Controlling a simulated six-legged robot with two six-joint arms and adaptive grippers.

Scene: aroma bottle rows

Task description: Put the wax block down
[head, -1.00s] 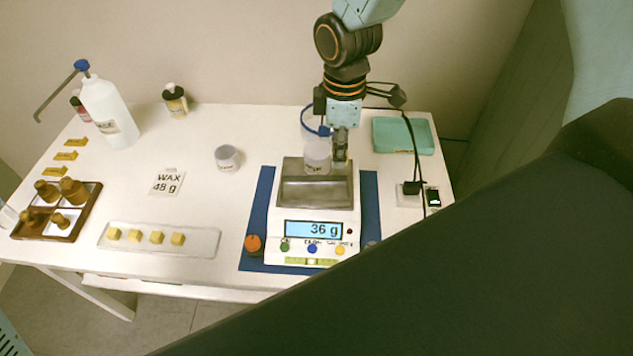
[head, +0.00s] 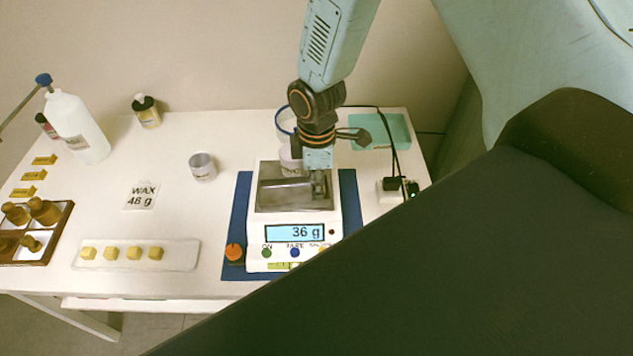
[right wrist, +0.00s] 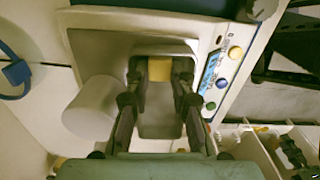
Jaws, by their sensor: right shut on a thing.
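My right gripper (head: 319,188) is over the right part of the scale's metal pan (head: 275,195). In the right wrist view its fingers (right wrist: 161,92) are shut on a yellow wax block (right wrist: 158,97). The block is low over the pan; I cannot tell whether it touches. In the head view the gripper hides the block. The white scale (head: 262,255) reads 36 g. A row of several yellow wax blocks (head: 133,253) lies on a pale tray (head: 185,262) to the left. A card (head: 142,195) reads WAX 48 g. My left gripper is not in view.
A small cup (head: 202,167) stands left of the scale. A green tray (head: 395,130) and cables lie at the back right.

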